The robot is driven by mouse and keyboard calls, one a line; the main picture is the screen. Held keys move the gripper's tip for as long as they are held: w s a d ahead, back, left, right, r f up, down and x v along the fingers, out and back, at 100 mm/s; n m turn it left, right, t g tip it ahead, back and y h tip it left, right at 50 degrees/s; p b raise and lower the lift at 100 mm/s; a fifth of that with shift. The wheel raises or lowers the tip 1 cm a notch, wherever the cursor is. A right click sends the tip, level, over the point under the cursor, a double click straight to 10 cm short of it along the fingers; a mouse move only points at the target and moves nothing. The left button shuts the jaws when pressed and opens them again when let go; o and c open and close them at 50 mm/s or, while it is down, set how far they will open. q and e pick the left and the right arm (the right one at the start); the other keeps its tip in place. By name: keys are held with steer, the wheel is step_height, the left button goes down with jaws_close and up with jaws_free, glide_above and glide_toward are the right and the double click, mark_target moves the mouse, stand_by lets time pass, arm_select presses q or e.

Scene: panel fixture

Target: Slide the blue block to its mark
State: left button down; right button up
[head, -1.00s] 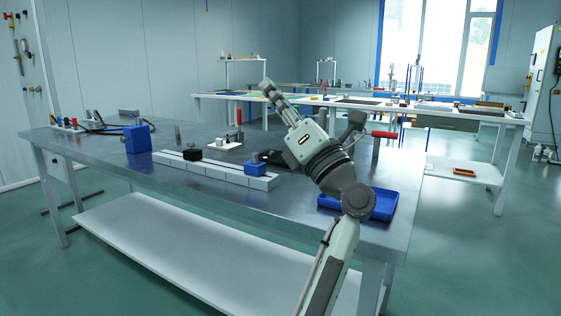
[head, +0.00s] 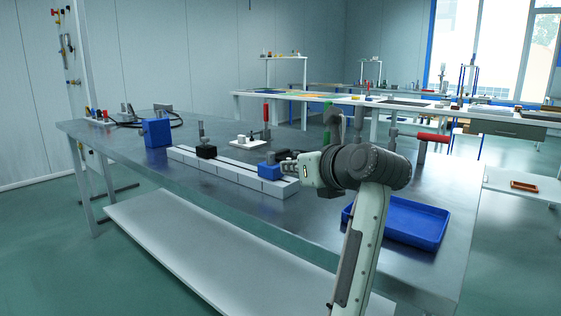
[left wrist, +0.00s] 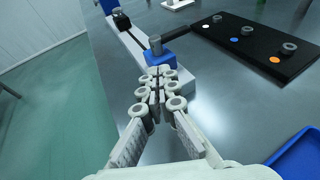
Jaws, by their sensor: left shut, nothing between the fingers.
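The blue block (head: 269,171) sits near the right end of a pale rail (head: 225,173) on the metal bench. In the left wrist view the blue block (left wrist: 160,59) carries a grey cylindrical knob and lies just beyond the fingertips. My left gripper (head: 285,164) is shut and empty, at the block's right side in the head view. In the left wrist view its fingertips (left wrist: 160,73) point at the block. I cannot tell whether they touch it. A black block (head: 206,152) with a grey post sits farther left along the rail. I cannot make out the mark. My right gripper is not in view.
A blue tray (head: 410,222) lies on the bench at right. A black plate (left wrist: 255,45) with grey rings and coloured dots lies right of the rail in the left wrist view. A blue box (head: 157,133) stands at the bench's far left. Red-handled clamps stand behind.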

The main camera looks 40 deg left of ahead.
mark_target(274, 161)
arm_select(q)
steer(key=shift+r+x, duration=0.2)
steer(key=shift+x, duration=0.65)
steer(key=shift+r+x, duration=0.2)
steer(key=shift+x, duration=0.6)
steer(key=shift+r+x, duration=0.2)
steer(key=shift+x, duration=0.65)
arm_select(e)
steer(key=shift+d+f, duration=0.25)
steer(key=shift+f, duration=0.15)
arm_select(q)
steer(key=shift+w+a, duration=0.15)
steer(key=a, duration=0.7)
steer(key=shift+w, duration=0.25)
steer(key=shift+a, duration=0.45)
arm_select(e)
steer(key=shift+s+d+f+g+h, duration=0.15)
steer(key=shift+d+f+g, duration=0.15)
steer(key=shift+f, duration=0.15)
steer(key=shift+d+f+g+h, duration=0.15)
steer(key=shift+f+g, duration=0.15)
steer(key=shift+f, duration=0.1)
